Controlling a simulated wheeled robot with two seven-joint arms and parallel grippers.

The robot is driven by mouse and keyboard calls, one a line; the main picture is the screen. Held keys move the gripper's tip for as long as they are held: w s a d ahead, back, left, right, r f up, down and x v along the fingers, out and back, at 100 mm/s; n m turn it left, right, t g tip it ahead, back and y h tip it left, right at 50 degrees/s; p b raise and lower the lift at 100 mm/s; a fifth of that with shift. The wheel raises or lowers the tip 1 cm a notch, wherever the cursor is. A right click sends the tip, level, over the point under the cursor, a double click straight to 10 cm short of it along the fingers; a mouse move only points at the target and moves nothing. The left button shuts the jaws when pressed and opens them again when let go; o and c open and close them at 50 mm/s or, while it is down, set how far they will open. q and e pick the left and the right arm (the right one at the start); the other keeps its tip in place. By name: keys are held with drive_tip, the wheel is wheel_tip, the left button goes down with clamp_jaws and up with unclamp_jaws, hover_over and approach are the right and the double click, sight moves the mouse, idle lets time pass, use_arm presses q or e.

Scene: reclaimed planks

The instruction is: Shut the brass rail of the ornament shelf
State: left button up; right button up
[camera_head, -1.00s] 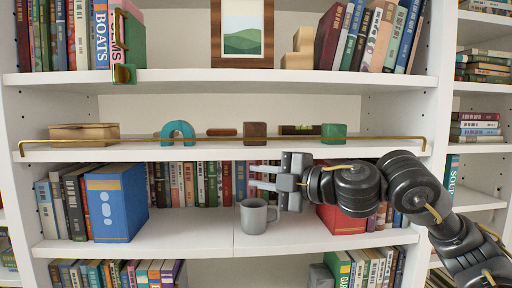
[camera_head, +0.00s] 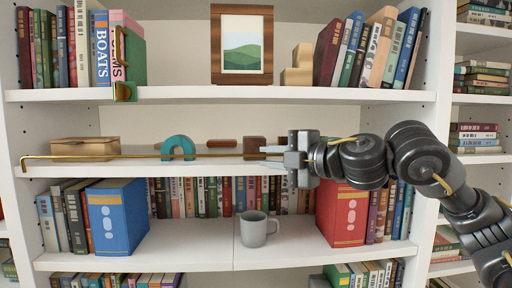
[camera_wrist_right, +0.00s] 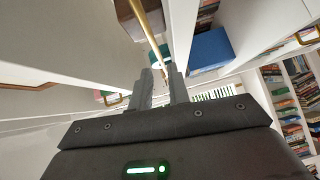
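The brass rail (camera_head: 130,156) runs across the front of the ornament shelf (camera_head: 60,169) in the head view, with its bent left end near the left upright. Its right part is hidden behind my right gripper and arm. My right gripper (camera_head: 268,155) is at the rail, right of its middle, with its fingers pointing left. In the right wrist view the rail (camera_wrist_right: 148,25) comes down from the top toward the gap between the fingertips (camera_wrist_right: 160,78). The fingers stand apart around the rail; contact is unclear. My left gripper is not in view.
A wooden box (camera_head: 85,147), a teal arch (camera_head: 178,147) and a brown cube (camera_head: 254,147) stand on the shelf behind the rail. Below are a grey mug (camera_head: 254,230), a blue binder (camera_head: 117,217) and a red binder (camera_head: 342,215).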

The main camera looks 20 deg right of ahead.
sight(251, 156)
drive_tip(key=p+x, duration=0.1)
drive_tip(key=x, duration=0.3)
drive_tip(key=shift+w+a, duration=0.15)
drive_tip(key=shift+w, duration=0.05)
clamp_jaws()
